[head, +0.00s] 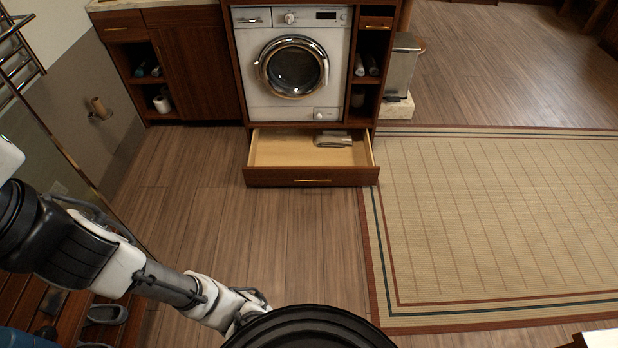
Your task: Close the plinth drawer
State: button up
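The plinth drawer (311,177) is pulled open at floor level below the washing machine (291,72). Its dark wood front has a thin brass-coloured handle (312,181), and its pale inside shows. A folded greyish cloth (333,139) lies at the back right inside it. My arm reaches in from the left toward the bottom centre. My gripper is not visible; the end of the arm runs behind a round black part at the bottom edge. The visible arm is well short of the drawer, with bare floor between them.
Wood floor (270,235) in front of the drawer is clear. A striped rug (500,220) lies to the right, its edge near the drawer's right corner. A bin (402,66) stands right of the cabinet. A towel rail (18,50) and slippers (106,314) are at the left.

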aim_at(296, 160)
jog(key=i+z, duration=0.2)
jog(key=i, duration=0.45)
jog(key=i+z, duration=0.15)
jog(key=i, duration=0.5)
jog(key=i+j+z, duration=0.2)
jog(key=i, duration=0.5)
